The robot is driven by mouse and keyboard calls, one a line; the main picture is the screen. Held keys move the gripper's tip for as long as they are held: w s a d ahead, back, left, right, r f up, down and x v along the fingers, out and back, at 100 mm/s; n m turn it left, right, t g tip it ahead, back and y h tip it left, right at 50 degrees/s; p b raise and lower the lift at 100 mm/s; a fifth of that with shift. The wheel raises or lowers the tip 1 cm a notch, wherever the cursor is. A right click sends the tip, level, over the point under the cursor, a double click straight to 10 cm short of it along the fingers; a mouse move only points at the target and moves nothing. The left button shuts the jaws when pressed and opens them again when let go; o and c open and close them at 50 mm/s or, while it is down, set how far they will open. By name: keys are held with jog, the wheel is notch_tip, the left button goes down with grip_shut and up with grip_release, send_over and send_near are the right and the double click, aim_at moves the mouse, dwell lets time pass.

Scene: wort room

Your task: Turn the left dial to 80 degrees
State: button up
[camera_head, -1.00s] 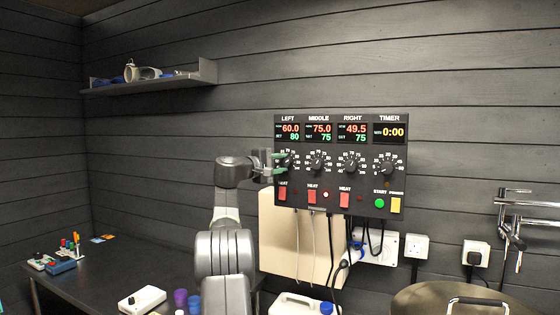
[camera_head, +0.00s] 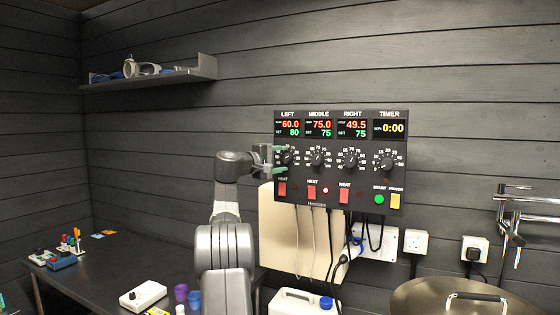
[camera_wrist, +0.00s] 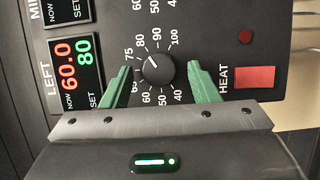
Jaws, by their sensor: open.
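The left dial (camera_wrist: 158,68) is a black knob with a white pointer line, set in a numbered scale. Its pointer is near the 80 mark in the wrist view. The left display (camera_wrist: 75,70) reads 60.0 in red over 80 in green. It also shows in the head view (camera_head: 288,127). My gripper (camera_wrist: 160,85) is open, its green fingers on either side of the left dial with gaps to it. In the head view my gripper (camera_head: 277,159) is at the left edge of the control panel (camera_head: 340,204) and partly hides the dial (camera_head: 288,157).
The middle dial (camera_head: 318,159), right dial (camera_head: 351,160) and timer dial (camera_head: 387,163) stand to the right. The red left heat switch (camera_wrist: 254,77) is close beside one finger. Cables (camera_head: 330,235) hang below the panel. A dark table (camera_head: 90,275) stands at lower left.

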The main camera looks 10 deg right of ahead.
jog(key=b+v, duration=0.5)
jog(key=v, duration=0.8)
jog(key=shift+s+a, duration=0.2)
jog(key=shift+a, duration=0.15)
jog(key=p+x, duration=0.5)
jog(key=x, duration=0.9)
jog(key=shift+r, duration=0.1)
jog(key=shift+s+a, duration=0.1)
